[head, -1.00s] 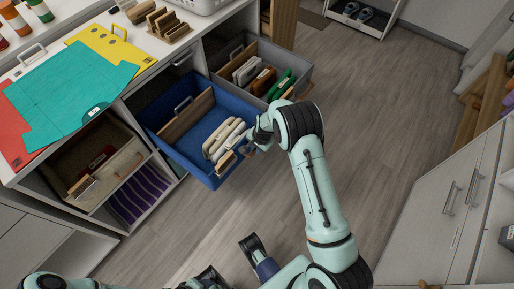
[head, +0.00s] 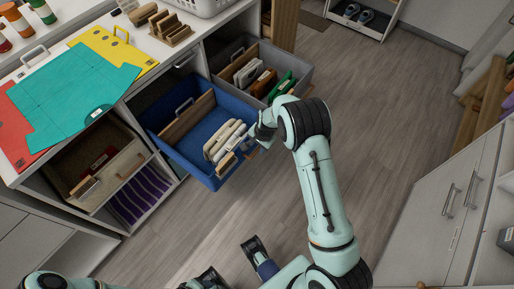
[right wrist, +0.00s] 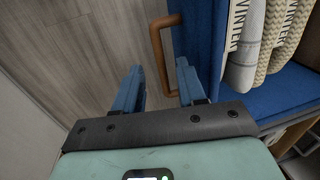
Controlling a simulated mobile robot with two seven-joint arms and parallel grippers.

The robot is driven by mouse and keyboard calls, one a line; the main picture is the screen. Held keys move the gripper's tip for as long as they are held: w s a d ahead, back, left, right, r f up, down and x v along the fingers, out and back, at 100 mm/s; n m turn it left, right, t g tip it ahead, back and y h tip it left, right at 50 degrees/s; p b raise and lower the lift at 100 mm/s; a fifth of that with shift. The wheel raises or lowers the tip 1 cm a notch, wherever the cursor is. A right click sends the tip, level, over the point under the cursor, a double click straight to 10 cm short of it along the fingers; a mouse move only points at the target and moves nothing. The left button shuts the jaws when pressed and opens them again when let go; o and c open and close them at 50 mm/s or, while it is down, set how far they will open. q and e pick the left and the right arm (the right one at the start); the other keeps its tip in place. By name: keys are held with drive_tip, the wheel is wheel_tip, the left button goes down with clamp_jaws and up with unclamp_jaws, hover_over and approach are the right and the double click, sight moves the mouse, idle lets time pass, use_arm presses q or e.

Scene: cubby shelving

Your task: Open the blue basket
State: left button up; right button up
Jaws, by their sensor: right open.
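The blue basket (head: 158,139) is pulled well out of its cubby, with its open top and blue floor showing. It holds several cream knitted pieces (head: 223,139) and a wooden divider (head: 187,117). My right gripper (head: 243,147) is at the basket's front side. In the right wrist view the right gripper (right wrist: 160,72) is open. The basket's brown loop handle (right wrist: 158,50) passes between its two blue fingers, with space on both sides. The basket's front wall (right wrist: 205,35) is right of the fingers.
A grey basket (head: 297,77) is also pulled out, beside the blue one. A beige basket (head: 123,163) sits in the cubby at left. Folders (head: 75,95) lie on the counter. White cabinets (head: 445,200) stand at right. The wooden floor (head: 390,120) between is clear.

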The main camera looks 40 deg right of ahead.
wheel_tip(320, 180, up, 9)
drive_tip(key=s+p, duration=0.1)
drive_tip(key=shift+s+d+p, duration=0.25)
drive_tip(key=shift+s+p, duration=0.1)
drive_tip(key=shift+f, duration=0.1)
drive_tip(key=s+a+f+n+g+p, duration=0.25)
drive_tip(key=s+a+f+p, duration=0.2)
drive_tip(key=s+f, duration=0.3)
drive_tip(key=s+a+n+y+p, duration=0.3)
drive_tip(key=s+a+n+p, duration=0.2)
drive_tip(key=s+a, duration=1.1)
drive_tip(key=s+n, duration=0.3)
drive_tip(key=shift+s+a+f+g, duration=0.25)
drive_tip(key=shift+s+f+g, duration=0.05)
drive_tip(key=shift+f+g, duration=0.1)
drive_tip(key=shift+d, duration=0.1)
